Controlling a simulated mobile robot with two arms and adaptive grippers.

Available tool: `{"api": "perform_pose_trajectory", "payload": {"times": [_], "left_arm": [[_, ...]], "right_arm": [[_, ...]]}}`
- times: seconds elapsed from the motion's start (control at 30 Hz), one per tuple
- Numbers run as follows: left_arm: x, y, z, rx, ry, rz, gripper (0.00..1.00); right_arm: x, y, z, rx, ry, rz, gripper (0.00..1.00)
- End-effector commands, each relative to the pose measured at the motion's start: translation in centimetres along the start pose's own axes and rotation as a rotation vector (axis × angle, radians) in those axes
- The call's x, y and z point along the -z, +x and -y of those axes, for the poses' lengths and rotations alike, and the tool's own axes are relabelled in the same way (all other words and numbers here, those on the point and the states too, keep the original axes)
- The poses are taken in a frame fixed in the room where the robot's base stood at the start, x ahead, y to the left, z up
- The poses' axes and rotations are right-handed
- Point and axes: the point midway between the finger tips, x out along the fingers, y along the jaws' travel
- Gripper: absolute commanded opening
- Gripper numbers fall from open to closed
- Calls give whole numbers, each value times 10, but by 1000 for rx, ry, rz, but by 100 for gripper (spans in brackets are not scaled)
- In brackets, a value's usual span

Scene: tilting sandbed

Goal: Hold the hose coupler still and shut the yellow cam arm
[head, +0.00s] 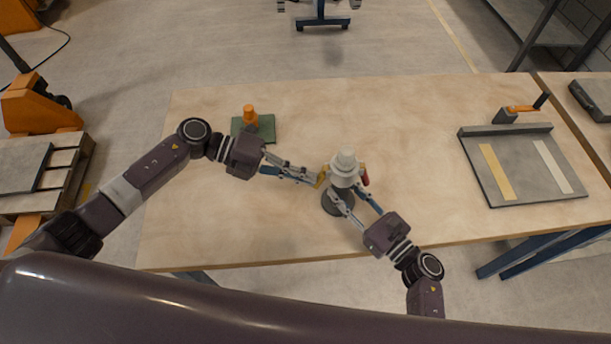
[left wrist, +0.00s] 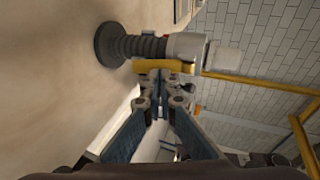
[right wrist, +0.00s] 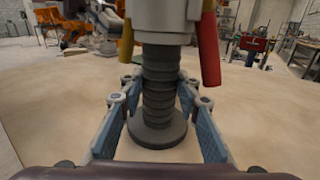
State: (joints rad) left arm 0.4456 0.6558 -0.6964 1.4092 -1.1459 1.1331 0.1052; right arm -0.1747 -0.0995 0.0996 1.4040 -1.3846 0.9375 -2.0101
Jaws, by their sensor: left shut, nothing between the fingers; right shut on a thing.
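The hose coupler (head: 345,162) is pale grey and stands upright on a dark ribbed hose with a round base (head: 338,203). The right wrist view shows the ribbed hose (right wrist: 159,90) between the fingers of my right gripper (right wrist: 158,88), which is shut on it. The yellow cam arm (left wrist: 160,66) lies alongside the coupler in the left wrist view. My left gripper (head: 317,179) is shut and empty, its tips against or very near the yellow arm; contact is hard to tell. A red cam arm (right wrist: 208,50) hangs on the coupler's other side, slightly splayed.
A green plate with an orange part (head: 250,116) sits at the table's back left. A grey board with two strips (head: 515,175) and an orange-handled clamp lies at the right. The wooden tabletop (head: 410,130) is clear between the coupler and the board.

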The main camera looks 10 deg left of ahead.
Motion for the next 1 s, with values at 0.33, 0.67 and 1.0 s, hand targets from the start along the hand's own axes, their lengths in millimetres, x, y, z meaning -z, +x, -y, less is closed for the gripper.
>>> {"api": "perform_pose_trajectory", "payload": {"times": [0.33, 0.67, 1.0], "left_arm": [[26, -54, -8, -5, -2, 3, 0], [25, -114, -11, -2, -2, 2, 0], [26, -125, -12, -1, 0, 0, 0]], "right_arm": [[0, 0, 1, 2, 1, 0, 0], [0, 0, 1, 3, 0, 0, 0], [0, 0, 2, 4, 0, 0, 0]]}}
